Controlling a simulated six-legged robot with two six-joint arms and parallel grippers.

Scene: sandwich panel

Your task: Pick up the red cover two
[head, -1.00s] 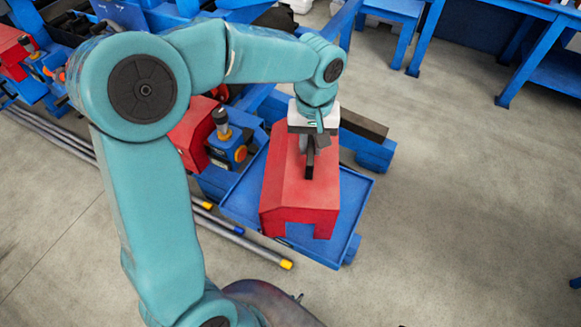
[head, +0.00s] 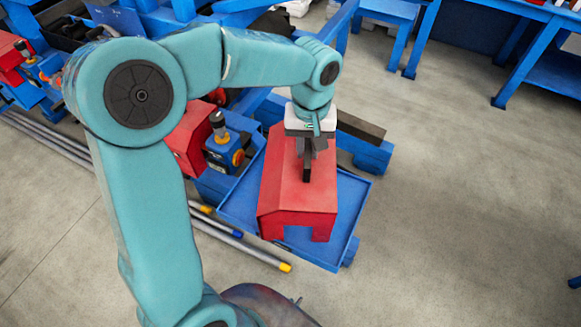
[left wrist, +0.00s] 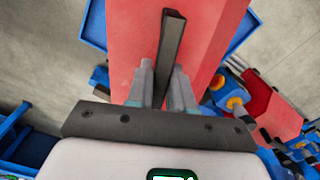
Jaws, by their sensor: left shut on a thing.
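The red cover (head: 296,195) is a box-like red housing with a dark bar handle (head: 307,168) on top. It is at the blue tray (head: 347,215) in the middle of the head view; I cannot tell whether it touches the tray. My left gripper (head: 307,152) comes down from above and is shut on the handle. In the left wrist view the two grey fingers (left wrist: 160,85) sit on both sides of the dark handle (left wrist: 170,45), with the red cover (left wrist: 205,40) behind it. My right gripper is not in view.
A second red cover (head: 190,138) and a blue unit with a black-topped knob (head: 220,140) stand just left of the tray. Grey pipes with yellow and blue ends (head: 240,245) lie on the floor. Blue tables (head: 540,60) stand at the back right. The floor on the right is clear.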

